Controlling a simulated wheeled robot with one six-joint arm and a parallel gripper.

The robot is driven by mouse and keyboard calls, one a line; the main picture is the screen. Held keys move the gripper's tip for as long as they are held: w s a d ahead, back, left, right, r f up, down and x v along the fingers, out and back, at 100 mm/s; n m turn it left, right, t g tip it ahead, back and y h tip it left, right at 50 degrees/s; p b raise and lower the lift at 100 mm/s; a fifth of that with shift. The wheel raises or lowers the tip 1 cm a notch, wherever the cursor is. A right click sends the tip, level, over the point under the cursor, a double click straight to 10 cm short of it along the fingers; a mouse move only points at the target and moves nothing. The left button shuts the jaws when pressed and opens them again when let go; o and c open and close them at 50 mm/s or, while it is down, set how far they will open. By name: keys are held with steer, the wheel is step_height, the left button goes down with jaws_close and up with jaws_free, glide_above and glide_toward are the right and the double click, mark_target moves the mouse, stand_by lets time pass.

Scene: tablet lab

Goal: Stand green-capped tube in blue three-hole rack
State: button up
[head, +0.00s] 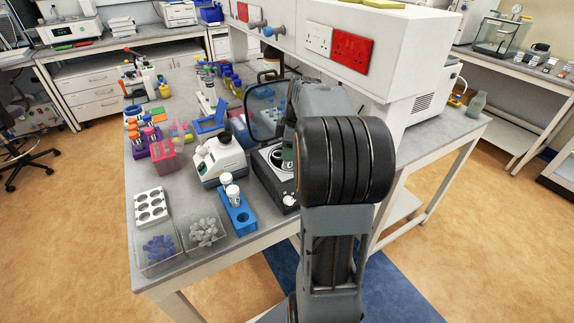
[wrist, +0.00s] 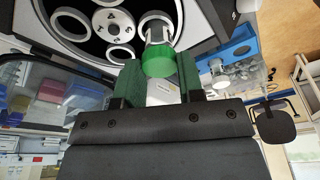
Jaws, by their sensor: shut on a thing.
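My gripper (wrist: 160,80) is shut on the green cap of a tube (wrist: 158,63) in the wrist view. The tube's clear body points away from the jaws, over the round rotor (wrist: 100,28) of the open centrifuge. I cannot tell whether its lower end is inside a rotor hole. In the head view my arm hides the gripper and the tube. The blue three-hole rack (head: 236,212) stands on the bench left of the centrifuge (head: 262,180). It holds two white-capped tubes (head: 232,193), and its front hole looks empty. The rack also shows in the wrist view (wrist: 240,42).
The centrifuge's clear lid (head: 266,112) stands raised behind the rotor. A white benchtop device (head: 218,160) is beside the rack. Clear bins of blue caps (head: 160,250) and grey caps (head: 204,232), and a white holed block (head: 152,207), lie left of the rack.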

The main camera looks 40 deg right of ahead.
steer(key=shift+r+p, duration=2.05)
steer(key=shift+r, duration=0.85)
step_height(320, 180, up, 4)
steer(key=p, duration=0.3)
steer(key=s+a+b, duration=0.2)
steer(key=a, duration=0.7)
steer(key=s+a+b, duration=0.2)
steer(key=a, duration=0.7)
steer(key=shift+s+a+b, duration=0.3)
steer(key=shift+a+b, duration=0.05)
steer(key=shift+a, duration=0.05)
steer(key=shift+f+b, duration=1.75)
steer(key=shift+f, duration=0.35)
